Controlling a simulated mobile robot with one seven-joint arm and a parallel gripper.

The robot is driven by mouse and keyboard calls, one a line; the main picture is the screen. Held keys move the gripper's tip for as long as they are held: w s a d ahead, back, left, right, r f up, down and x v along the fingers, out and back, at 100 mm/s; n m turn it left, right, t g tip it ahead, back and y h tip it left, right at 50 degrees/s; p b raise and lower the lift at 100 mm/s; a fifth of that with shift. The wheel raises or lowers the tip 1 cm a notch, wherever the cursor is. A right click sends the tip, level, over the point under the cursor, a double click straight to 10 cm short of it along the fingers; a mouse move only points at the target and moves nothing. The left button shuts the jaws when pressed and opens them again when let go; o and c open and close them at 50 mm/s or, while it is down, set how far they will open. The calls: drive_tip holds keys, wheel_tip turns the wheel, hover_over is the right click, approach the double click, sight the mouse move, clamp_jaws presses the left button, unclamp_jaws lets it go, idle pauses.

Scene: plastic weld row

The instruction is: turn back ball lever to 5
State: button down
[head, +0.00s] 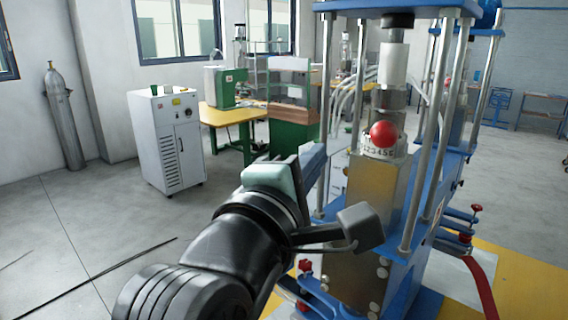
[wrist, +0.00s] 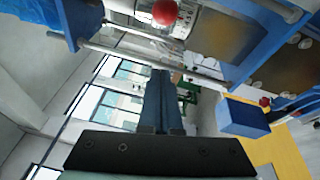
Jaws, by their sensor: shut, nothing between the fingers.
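The red ball of the lever (head: 384,134) stands on the front of the press, just above a pale ring of numbers (head: 378,153). The ball covers part of the ring, so I cannot tell which number it marks. In the wrist view the ball (wrist: 164,12) is at the top edge, beyond my fingertips. My gripper (head: 316,158) is left of and nearer than the ball, and apart from it. In the wrist view my gripper (wrist: 161,74) has its two fingers together, with nothing held.
Steel columns (head: 325,110) of the blue press stand on both sides of the ball. A metal block (head: 378,188) is below it. A white cabinet (head: 170,140) and a yellow-topped table (head: 228,113) are further back. The floor at left is mostly clear.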

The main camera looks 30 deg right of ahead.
sight(374, 140)
drive_tip(key=d+r+p, duration=0.1)
drive_tip(key=d+p, duration=0.1)
drive_tip(key=d, duration=0.4)
drive_tip(key=shift+w+d, duration=0.3)
drive_tip(key=shift+d, duration=0.05)
drive_tip(key=shift+s+d+r+p, duration=0.1)
drive_tip(key=shift+s+d+p, duration=0.65)
drive_tip(key=shift+s+p, duration=0.2)
drive_tip(key=shift+w+a, duration=0.1)
drive_tip(key=shift+w, duration=0.05)
